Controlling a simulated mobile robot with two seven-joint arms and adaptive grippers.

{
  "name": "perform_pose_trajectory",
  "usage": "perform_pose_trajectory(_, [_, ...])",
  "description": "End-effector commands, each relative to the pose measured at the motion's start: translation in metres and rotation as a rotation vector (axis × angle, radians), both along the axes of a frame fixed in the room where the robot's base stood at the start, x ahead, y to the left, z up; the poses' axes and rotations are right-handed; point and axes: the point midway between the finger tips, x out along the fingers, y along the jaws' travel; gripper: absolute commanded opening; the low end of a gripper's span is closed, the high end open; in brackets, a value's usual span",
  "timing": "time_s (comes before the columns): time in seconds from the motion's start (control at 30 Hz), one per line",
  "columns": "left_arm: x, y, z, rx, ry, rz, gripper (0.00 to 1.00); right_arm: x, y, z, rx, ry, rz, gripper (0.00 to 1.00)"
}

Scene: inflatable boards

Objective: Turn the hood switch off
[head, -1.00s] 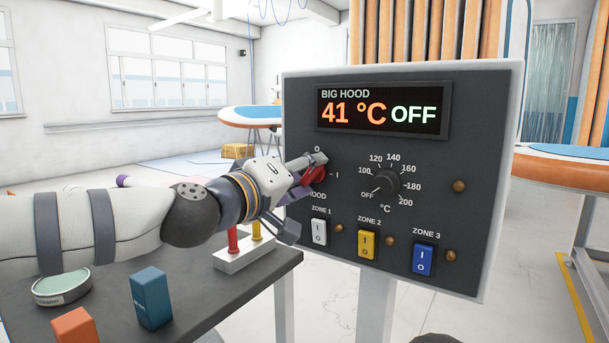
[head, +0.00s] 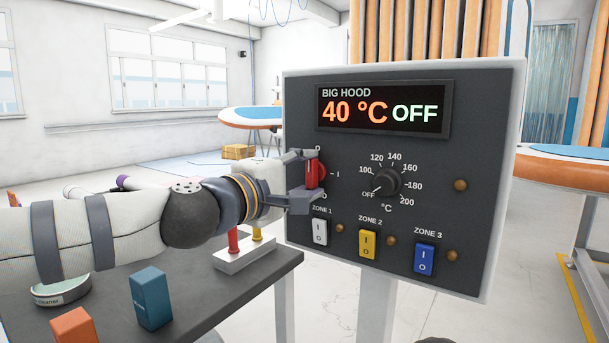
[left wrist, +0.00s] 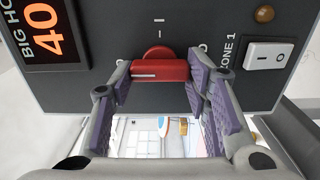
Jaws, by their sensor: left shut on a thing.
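The red hood switch (head: 314,174) is a rotary handle at the left edge of the dark control panel (head: 420,150). Its handle stands upright in the head view, its top towards the O mark; the I mark is to its right. My left gripper (head: 311,180) is shut on the handle, one finger above and one below. The left wrist view shows the red handle (left wrist: 160,70) between the purple-padded fingers (left wrist: 158,82). The display (head: 380,109) reads BIG HOOD, 40 °C, OFF. My right gripper is not in view.
A black temperature dial (head: 386,183) sits right of the switch, pointing to OFF. White (head: 320,232), yellow (head: 367,244) and blue (head: 424,260) zone switches lie below. A dark table (head: 215,290) with a blue box (head: 150,298) stands beneath my left arm.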

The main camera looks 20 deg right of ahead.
Motion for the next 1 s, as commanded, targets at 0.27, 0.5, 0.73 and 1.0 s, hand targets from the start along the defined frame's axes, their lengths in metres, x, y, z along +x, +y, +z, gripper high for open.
perform_pose_trajectory(0.27, [-0.0001,-0.0001,-0.0001,-0.015,0.019,0.0,0.15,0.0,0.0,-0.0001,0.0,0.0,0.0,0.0])
perform_pose_trajectory(0.5, [-0.0001,-0.0001,0.0,-0.015,0.02,0.0,0.15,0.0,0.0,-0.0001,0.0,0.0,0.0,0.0])
perform_pose_trajectory(0.73, [-0.0002,-0.0001,-0.0001,-0.015,0.019,0.0,0.64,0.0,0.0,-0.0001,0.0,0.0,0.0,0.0])
perform_pose_trajectory(1.0, [-0.0022,0.0038,0.0001,-0.014,0.017,0.001,0.64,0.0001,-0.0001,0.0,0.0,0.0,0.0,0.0])
